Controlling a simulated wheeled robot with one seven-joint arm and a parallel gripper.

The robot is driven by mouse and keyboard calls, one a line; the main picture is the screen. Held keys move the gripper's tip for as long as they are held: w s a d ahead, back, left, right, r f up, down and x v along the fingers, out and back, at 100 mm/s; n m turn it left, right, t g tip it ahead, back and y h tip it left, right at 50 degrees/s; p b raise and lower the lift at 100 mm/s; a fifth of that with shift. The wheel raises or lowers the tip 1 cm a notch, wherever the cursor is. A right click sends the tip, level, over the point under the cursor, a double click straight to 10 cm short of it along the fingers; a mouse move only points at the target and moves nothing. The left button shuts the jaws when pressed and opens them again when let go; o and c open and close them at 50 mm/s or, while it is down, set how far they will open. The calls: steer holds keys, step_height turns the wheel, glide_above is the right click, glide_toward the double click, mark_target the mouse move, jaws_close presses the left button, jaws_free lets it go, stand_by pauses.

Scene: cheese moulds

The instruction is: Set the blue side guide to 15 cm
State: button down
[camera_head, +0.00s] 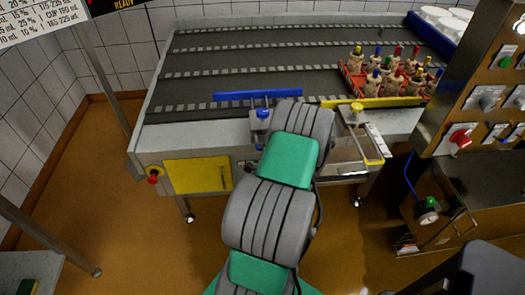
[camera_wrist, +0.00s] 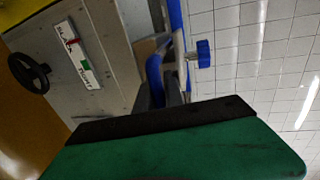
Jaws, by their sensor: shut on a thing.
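The blue side guide (camera_head: 258,95) is a long bar along the front edge of the conveyor, with a blue knob (camera_head: 263,113) below it. In the wrist view the blue guide (camera_wrist: 176,28) runs up from my gripper, with its knob (camera_wrist: 204,53) to the right. My gripper (camera_wrist: 168,95) is shut on the blue handle (camera_wrist: 153,72) of the guide; its dark fingers are partly hidden by the green and black wrist housing. In the head view my arm hides the gripper and handle. I cannot read any scale for the guide's setting.
The conveyor (camera_head: 225,55) has several dark lanes. A yellow guide (camera_head: 385,102) with a yellow knob is to the right, beside a red crate (camera_head: 352,84) of bottles. A control panel (camera_head: 475,95) stands at far right. A black handwheel (camera_wrist: 28,73) is left in the wrist view.

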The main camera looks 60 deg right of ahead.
steer(key=shift+w+d, duration=0.3)
steer(key=shift+d, duration=0.05)
steer(key=c, duration=1.5)
jaws_free()
steer(key=shift+o, duration=0.2)
steer(key=shift+a, duration=0.1)
steer(key=b+v, duration=0.1)
steer(key=v, duration=0.6)
steer(key=shift+s+a+b, duration=0.2)
steer(key=shift+s+b, duration=0.1)
steer(key=shift+b, duration=0.05)
